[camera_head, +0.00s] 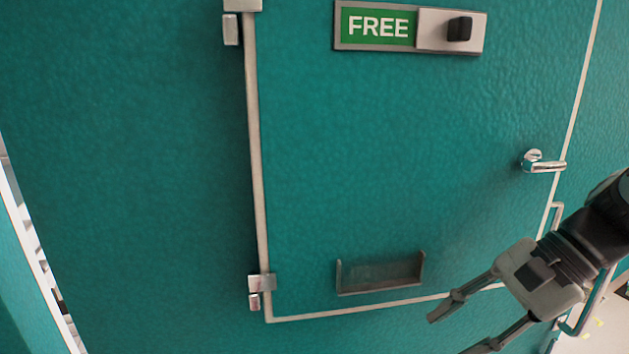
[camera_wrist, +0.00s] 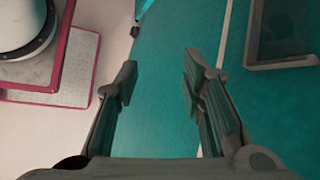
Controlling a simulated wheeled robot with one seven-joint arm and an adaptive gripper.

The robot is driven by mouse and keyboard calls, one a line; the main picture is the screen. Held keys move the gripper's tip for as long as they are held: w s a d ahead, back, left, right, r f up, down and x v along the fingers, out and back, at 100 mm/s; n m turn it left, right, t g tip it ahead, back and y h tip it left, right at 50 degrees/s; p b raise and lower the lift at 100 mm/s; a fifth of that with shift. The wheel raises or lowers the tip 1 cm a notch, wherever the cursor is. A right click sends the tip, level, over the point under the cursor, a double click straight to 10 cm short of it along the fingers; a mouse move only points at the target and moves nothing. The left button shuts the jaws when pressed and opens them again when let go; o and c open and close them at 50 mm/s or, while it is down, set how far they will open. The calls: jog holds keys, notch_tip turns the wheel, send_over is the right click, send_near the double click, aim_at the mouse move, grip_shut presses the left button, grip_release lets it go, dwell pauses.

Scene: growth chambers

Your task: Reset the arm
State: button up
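My gripper (camera_head: 461,327) is at the lower right in the head view, in front of the teal door (camera_head: 400,170). Its fingers are spread apart with nothing between them. In the wrist view my gripper (camera_wrist: 158,92) also shows open and empty, with teal surface behind it. My arm reaches in from the right edge of the head view. The door appears shut in its frame.
The door carries a green FREE sign (camera_head: 378,26) with a black knob (camera_head: 459,29), a lever handle (camera_head: 543,162) and a small metal holder (camera_head: 380,274). Hinges (camera_head: 262,283) are on its left. A long handle (camera_head: 598,299) is partly behind my gripper.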

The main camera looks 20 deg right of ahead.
jog(key=s+a+r+n+t+h, duration=0.1)
jog(key=a+r+n+h, duration=0.3)
jog(key=n, duration=1)
jog(key=a+t+h, duration=0.1)
jog(key=a+h, duration=0.2)
jog(key=a, duration=0.2)
jog(key=shift+n, duration=0.4)
jog(key=shift+d, duration=0.1)
